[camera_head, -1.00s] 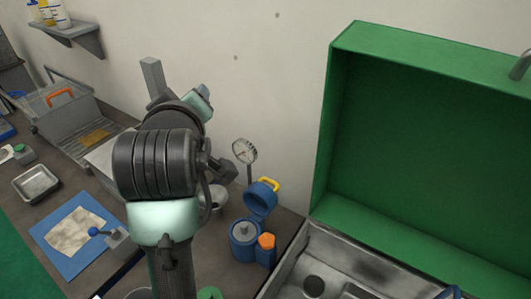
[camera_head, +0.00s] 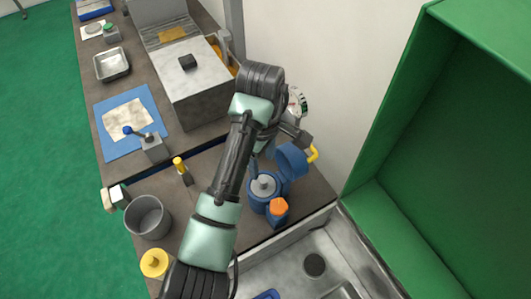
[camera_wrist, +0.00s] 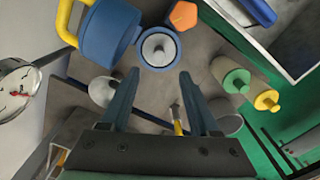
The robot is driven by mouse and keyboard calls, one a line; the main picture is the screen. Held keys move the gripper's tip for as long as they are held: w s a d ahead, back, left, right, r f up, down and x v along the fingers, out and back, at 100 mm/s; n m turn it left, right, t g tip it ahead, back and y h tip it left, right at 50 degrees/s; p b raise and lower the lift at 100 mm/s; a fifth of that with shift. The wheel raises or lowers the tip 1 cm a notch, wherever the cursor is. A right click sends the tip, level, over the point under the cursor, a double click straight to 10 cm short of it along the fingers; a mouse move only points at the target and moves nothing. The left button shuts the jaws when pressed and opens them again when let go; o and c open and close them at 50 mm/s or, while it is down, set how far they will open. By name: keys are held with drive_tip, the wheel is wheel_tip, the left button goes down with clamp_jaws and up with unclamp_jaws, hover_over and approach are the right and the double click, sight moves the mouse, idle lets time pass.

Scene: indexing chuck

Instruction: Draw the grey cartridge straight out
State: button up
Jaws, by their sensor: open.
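The grey cartridge (camera_head: 264,184) sits upright in a round blue housing (camera_head: 262,203), its light knobbed top showing. The rest of it is hidden inside the housing. The blue lid (camera_head: 291,161) with a yellow handle stands swung open behind it. In the wrist view the cartridge top (camera_wrist: 159,48) shows beyond my fingertips, roughly centred between them. My gripper (camera_wrist: 158,77) is open and empty, with its fingers apart and pointing towards the housing. I see no contact with the cartridge. In the head view my arm mostly hides the gripper.
An orange-topped blue block (camera_head: 278,210) stands close beside the housing. A dial gauge (camera_head: 297,102) is behind my wrist. A grey bin (camera_head: 148,217) and a yellow cylinder (camera_head: 154,262) stand at front left. The green case (camera_head: 375,215) closes off the right.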

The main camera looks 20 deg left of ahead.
sight(263, 180)
wheel_tip(263, 180, down, 9)
drive_tip(key=shift+p, duration=0.6)
drive_tip(key=shift+c, duration=0.2)
clamp_jaws()
